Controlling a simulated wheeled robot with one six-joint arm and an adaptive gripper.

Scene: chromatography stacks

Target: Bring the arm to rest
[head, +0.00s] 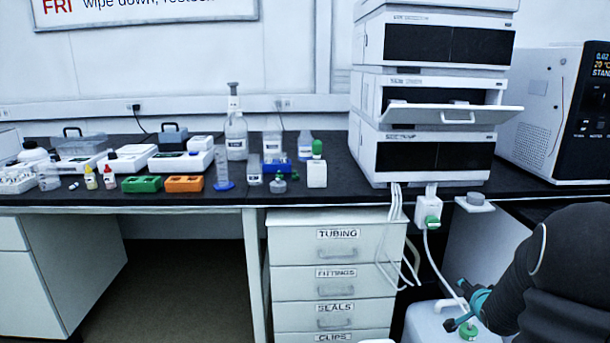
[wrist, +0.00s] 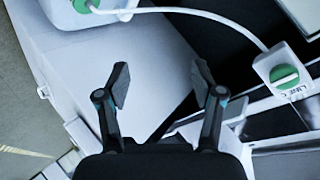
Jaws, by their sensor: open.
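My gripper (head: 458,305) is at the lower right of the head view, in front of the bench and beside the drawer unit. Its dark arm comes in from the right edge. In the wrist view my gripper (wrist: 161,82) has its two fingers spread wide with nothing between them. Below and beyond the fingers are a pale cabinet side and dark gaps. A white container (head: 425,322) with a green cap (head: 468,332) stands low near the gripper. I cannot tell whether the gripper touches it.
A white tube (head: 437,268) runs from the container to a white block with a green knob (head: 432,222), seen also in the wrist view (wrist: 285,75). The chromatography stack (head: 430,160) has an open front flap (head: 455,116). Drawers (head: 335,252) stand left of the container.

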